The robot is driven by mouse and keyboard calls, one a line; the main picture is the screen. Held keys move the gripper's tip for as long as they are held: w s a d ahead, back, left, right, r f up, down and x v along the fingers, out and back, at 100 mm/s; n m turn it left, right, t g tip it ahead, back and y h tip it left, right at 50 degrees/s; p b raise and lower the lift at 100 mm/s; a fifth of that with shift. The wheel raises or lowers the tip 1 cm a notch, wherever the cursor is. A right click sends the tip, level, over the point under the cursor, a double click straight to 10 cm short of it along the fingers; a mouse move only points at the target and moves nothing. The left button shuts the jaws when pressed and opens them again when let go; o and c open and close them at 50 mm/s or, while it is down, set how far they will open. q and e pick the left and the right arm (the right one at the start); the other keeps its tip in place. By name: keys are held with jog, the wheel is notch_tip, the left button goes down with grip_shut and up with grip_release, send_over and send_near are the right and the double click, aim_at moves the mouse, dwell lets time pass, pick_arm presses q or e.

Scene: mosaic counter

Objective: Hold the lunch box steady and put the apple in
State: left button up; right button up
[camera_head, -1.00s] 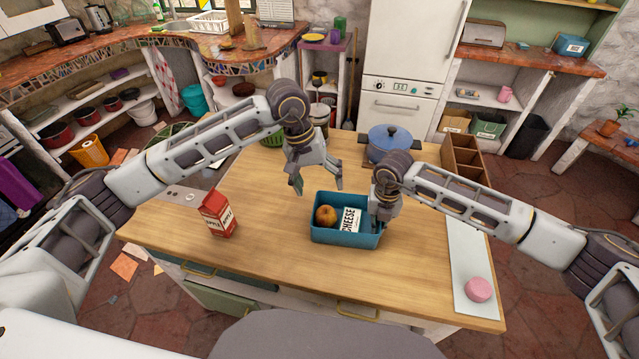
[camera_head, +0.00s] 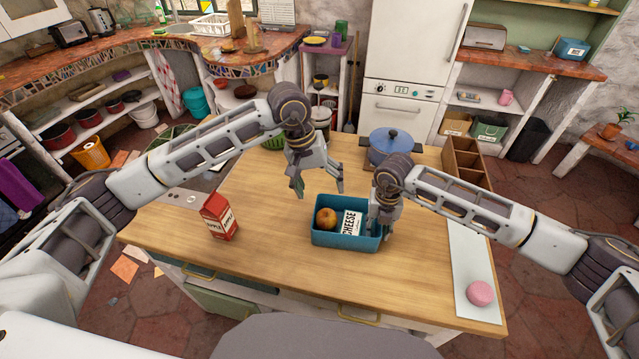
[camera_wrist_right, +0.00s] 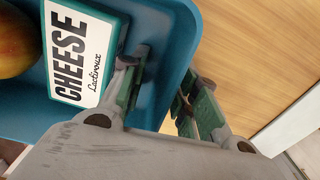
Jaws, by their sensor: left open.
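The blue lunch box (camera_head: 340,240) stands upright on the wooden counter. The reddish-yellow apple (camera_head: 326,218) lies inside it at the left, beside a white packet marked CHEESE (camera_head: 351,223). The right wrist view also shows the box (camera_wrist_right: 165,30), the packet (camera_wrist_right: 82,50) and part of the apple (camera_wrist_right: 15,40). My right gripper (camera_head: 377,225) is shut on the box's right wall, one finger inside and one outside; its fingers show in the right wrist view (camera_wrist_right: 168,98). My left gripper (camera_head: 319,190) is open and empty, above and behind the apple, apart from it.
A red and white apple carton (camera_head: 220,216) stands left of the box. A blue pot (camera_head: 392,147) and a wooden divided crate (camera_head: 466,160) stand behind. A pale board (camera_head: 470,255) with a pink round thing (camera_head: 480,292) lies at right. The front counter is clear.

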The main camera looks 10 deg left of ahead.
jog(key=shift+r, duration=0.1)
jog(key=shift+r, duration=5.9)
